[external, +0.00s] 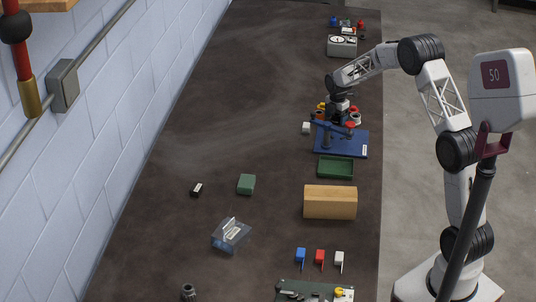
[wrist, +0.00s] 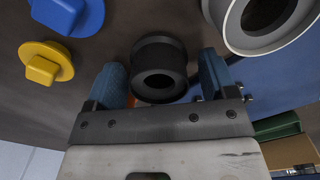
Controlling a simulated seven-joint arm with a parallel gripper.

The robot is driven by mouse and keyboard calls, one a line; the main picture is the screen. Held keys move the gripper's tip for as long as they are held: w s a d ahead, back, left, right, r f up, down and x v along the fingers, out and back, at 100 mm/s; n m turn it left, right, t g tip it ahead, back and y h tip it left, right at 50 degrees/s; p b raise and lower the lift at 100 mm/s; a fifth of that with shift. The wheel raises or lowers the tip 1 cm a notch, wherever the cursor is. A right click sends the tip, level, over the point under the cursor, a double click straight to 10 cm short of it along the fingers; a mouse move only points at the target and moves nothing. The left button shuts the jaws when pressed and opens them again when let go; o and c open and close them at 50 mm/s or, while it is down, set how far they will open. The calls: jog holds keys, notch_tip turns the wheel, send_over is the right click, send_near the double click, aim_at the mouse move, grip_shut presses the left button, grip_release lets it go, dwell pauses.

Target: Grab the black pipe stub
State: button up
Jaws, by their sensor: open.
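The black pipe stub (wrist: 158,82) shows in the wrist view as a short dark ring with a round bore facing the camera. My gripper (wrist: 163,70) is open, with one blue finger on each side of the stub. Gaps show between the fingers and the stub, and I cannot tell whether either touches it. In the external view my gripper (external: 342,112) is low over a cluster of small parts at the back edge of a blue base (external: 352,148). The stub cannot be made out there behind the gripper.
Close by in the wrist view are a white ring-shaped fitting (wrist: 262,22), a blue cap (wrist: 68,12) and a yellow cap (wrist: 46,63). In the external view a green tray (external: 336,178) and a wooden block (external: 330,203) stand nearer. The table's left middle is mostly clear.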

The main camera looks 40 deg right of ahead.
aim_at(334, 117)
jog(key=c, duration=1)
jog(key=shift+r, duration=0.1)
jog(key=shift+r, duration=0.65)
jog(key=shift+s+a+r, duration=0.1)
jog(key=shift+s+r, duration=0.1)
jog(key=shift+r, duration=0.35)
jog(key=shift+s+r, duration=0.2)
jog(key=shift+r, duration=0.35)
jog(key=s+a, duration=0.1)
jog(key=s, duration=0.4)
jog(key=s+r, duration=0.1)
jog(key=s, duration=0.4)
jog(key=s+a, duration=0.1)
jog(key=s, duration=0.4)
jog(key=shift+a+r, duration=0.2)
jog(key=shift+a, duration=0.1)
